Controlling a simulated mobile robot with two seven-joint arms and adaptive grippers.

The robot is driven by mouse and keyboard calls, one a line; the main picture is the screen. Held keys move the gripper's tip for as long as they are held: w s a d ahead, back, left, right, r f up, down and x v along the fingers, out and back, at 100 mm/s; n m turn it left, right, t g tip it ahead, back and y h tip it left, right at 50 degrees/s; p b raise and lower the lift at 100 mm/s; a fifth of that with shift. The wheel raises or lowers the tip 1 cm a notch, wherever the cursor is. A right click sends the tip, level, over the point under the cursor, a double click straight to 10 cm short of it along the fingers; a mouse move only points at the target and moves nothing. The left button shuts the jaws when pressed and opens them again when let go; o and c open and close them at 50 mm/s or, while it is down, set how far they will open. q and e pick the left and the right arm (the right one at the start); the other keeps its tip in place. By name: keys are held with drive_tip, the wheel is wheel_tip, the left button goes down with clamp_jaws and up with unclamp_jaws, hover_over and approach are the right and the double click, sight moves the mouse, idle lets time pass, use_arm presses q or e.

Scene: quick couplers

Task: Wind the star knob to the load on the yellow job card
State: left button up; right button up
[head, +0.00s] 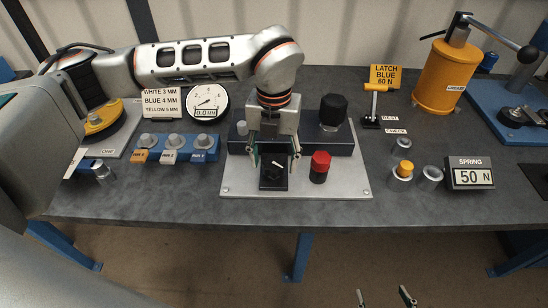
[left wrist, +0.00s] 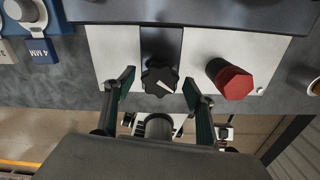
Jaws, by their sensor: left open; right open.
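The black star knob (head: 277,172) with a white pointer mark sits on the light plate of the fixture, and it also shows in the left wrist view (left wrist: 160,82). My left gripper (head: 273,160) is open above it, fingers on either side and apart from the knob in the left wrist view (left wrist: 156,88). The yellow job card (head: 385,76) reads "LATCH BLUE 60 N". The spring display (head: 469,174) reads 50 N. My right gripper (head: 383,297) is open and empty at the bottom edge, with only its fingertips visible.
A red knob (head: 320,166) stands right of the star knob, with a large black knob (head: 333,110) behind. A blue block (head: 180,149) with several pegs is to the left, by a round gauge (head: 208,102). Metal cylinders (head: 402,175) stand near the display.

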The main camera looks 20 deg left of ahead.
sight(274, 162)
use_arm(q)
drive_tip(key=shift+c, duration=0.4)
drive_tip(key=c, duration=1)
drive_tip(key=shift+m, duration=1.4)
drive_tip(key=shift+c, duration=0.2)
drive_tip(key=o, duration=1.1)
wheel_tip(274, 162, up, 12)
